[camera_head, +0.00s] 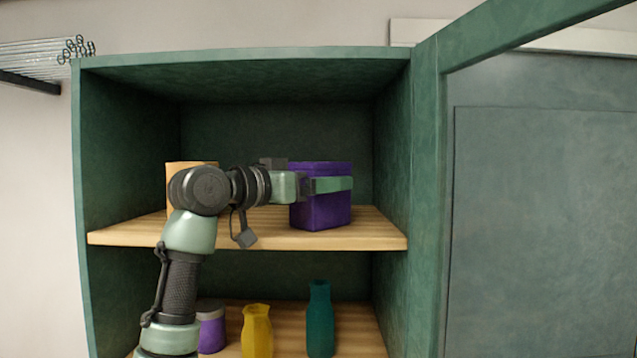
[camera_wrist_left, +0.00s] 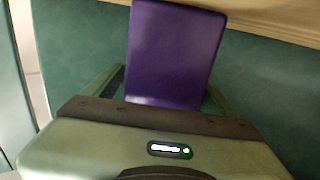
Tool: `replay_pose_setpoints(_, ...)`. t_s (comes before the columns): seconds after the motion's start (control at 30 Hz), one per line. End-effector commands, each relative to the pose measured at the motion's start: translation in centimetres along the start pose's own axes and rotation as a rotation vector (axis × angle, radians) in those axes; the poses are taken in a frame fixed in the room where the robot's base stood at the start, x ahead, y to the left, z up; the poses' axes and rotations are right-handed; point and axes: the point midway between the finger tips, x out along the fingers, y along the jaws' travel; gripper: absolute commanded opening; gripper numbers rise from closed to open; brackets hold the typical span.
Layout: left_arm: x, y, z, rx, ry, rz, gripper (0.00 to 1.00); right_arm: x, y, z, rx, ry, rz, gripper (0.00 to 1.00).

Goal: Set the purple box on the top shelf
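The purple box (camera_head: 320,211) is upright at the right part of the top shelf (camera_head: 255,238), inside the green cabinet. Its base looks to be at the shelf's surface; I cannot tell if a small gap is left. My left gripper (camera_head: 332,184) comes in from the left and has its fingers on either side of the box, one across its front face. In the left wrist view the purple box (camera_wrist_left: 172,50) stands between the two fingers, which appear to press on its sides. My right gripper is in neither view.
An orange-tan container (camera_head: 186,168) stands on the top shelf, partly behind my left arm. The lower shelf (camera_head: 360,338) holds a purple jar with a pale lid (camera_head: 211,328), a yellow vase (camera_head: 257,332) and a teal bottle (camera_head: 320,320). The cabinet door (camera_head: 540,220) is open at right.

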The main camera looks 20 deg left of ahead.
Motion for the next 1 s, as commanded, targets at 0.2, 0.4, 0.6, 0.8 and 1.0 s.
replay_pose_setpoints(0.2, 0.0, 0.0, 0.0, 0.0, 0.0, 0.0, 0.85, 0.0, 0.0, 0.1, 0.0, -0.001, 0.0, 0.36)
replay_pose_setpoints(0.4, -1.2, -0.1, 0.1, 0.002, 0.003, -0.002, 0.85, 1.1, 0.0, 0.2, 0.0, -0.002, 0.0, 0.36)
replay_pose_setpoints(0.6, -5.3, -0.1, 0.5, 0.004, 0.004, -0.004, 0.85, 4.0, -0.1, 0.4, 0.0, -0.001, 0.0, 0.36)
replay_pose_setpoints(0.8, -9.4, 0.0, 0.2, 0.002, 0.004, -0.002, 0.85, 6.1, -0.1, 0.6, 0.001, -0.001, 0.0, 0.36)
replay_pose_setpoints(1.0, -11.6, 0.0, 0.0, 0.001, 0.001, -0.001, 0.85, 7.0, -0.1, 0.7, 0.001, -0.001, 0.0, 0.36)
